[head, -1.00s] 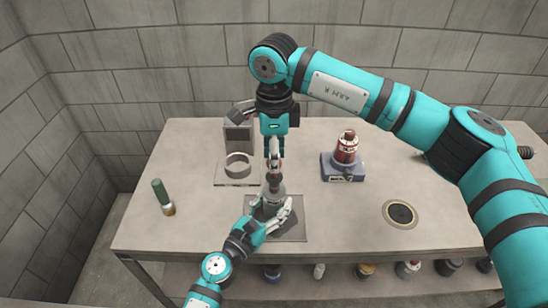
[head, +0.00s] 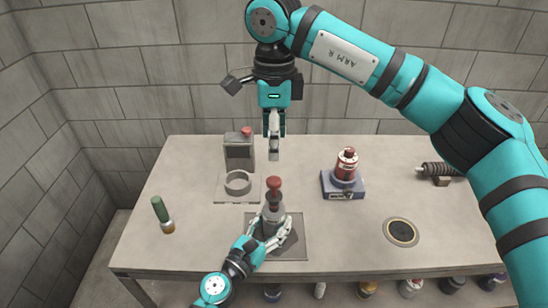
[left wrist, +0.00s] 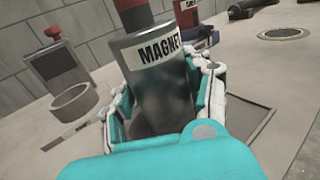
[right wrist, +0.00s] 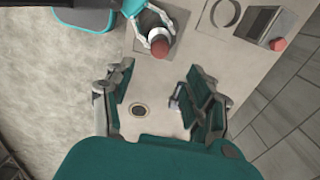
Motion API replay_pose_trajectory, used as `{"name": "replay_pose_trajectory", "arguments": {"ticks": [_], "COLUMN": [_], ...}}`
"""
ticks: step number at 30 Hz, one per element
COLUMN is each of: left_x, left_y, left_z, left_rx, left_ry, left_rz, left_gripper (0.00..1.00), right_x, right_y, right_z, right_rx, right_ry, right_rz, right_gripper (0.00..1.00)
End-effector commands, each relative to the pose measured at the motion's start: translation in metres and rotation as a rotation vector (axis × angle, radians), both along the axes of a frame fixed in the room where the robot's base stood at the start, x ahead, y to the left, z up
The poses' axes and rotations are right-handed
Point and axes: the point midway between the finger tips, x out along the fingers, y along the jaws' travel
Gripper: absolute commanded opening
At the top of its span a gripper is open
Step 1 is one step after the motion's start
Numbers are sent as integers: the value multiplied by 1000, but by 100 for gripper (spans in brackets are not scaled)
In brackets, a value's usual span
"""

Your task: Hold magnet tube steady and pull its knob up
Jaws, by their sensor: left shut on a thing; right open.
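The magnet tube (head: 273,214) stands upright on a dark square plate on the table. It is a grey metal cylinder with a "MAGNET" label in the left wrist view (left wrist: 160,85). Its red knob (head: 274,183) tops a dark reddish stem above the body; the knob also shows in the right wrist view (right wrist: 159,42). My left gripper (head: 272,232) is shut around the lower part of the tube, one finger on each side. My right gripper (head: 273,145) is open and empty, pointing down above the knob, clear of it.
A grey box with a red button (head: 239,150) and a ring holder (head: 238,183) stand behind left. A red canister on a blue base (head: 345,170) is to the right.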

Motion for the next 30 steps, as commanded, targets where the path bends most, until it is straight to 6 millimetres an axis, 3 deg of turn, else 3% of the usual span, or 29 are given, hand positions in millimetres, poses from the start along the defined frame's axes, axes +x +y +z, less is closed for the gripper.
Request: {"name": "replay_pose_trajectory", "arguments": {"ticks": [6,18,19,25,30], "left_x": [0,0,0,0,0], "left_y": [0,0,0,0,0], "left_z": [-1,0,0,0,0], "left_rx": [1,0,0,-1,-1], "left_ry": [1,0,0,-1,-1], "left_rz": [0,0,0,0,0], "left_gripper": [8,8,52,78,78], "right_x": [0,0,0,0,0], "right_y": [0,0,0,0,0], "right_z": [23,26,26,26,26], "right_rx": [0,-1,-1,-1,-1], "right_ry": [-1,1,1,1,1], "right_rz": [1,1,1,1,1], "right_gripper": [55,55,55,55,55]}}
